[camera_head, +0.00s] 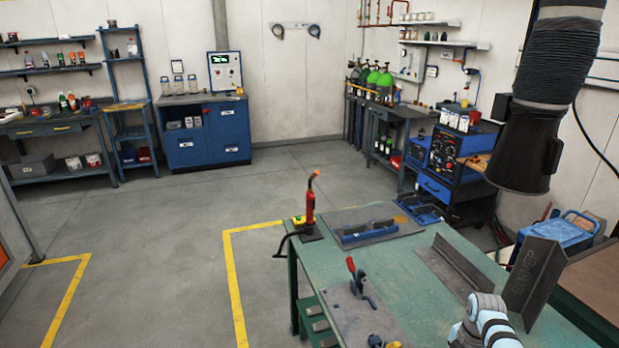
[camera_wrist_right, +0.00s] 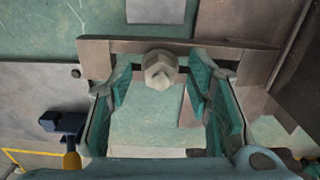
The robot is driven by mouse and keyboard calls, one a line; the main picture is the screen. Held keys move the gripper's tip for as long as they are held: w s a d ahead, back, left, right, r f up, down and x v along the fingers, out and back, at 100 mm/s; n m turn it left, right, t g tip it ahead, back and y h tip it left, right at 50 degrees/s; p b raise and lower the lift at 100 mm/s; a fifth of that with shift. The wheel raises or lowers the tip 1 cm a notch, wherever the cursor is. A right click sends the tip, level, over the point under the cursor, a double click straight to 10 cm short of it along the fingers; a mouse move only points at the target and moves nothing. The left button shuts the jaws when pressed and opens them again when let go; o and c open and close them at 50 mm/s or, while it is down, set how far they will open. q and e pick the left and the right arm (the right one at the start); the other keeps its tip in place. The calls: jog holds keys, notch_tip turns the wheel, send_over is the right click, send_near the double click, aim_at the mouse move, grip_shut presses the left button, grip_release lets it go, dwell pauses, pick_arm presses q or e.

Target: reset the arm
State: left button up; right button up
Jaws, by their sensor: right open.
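My right gripper (camera_wrist_right: 158,90) is open in the right wrist view, with its two teal fingers spread apart. A pale, hexagonal knob-like piece (camera_wrist_right: 160,69) shows between the fingertips, in front of a brown-grey bar (camera_wrist_right: 225,55). I cannot tell whether it touches a finger; nothing is clamped. In the head view, part of my right arm (camera_head: 486,322) shows at the bottom, over the green table (camera_head: 400,262). Its fingers are not visible there. My left arm and gripper are not in view.
On the table are an angle-section steel piece (camera_head: 452,267), an upright dark plate (camera_head: 534,280), a red-handled clamp (camera_head: 357,280) and a torch on a stand (camera_head: 309,212). A large black fume hood (camera_head: 528,150) hangs at the right. The floor to the left is clear.

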jog(key=shift+m, duration=0.5)
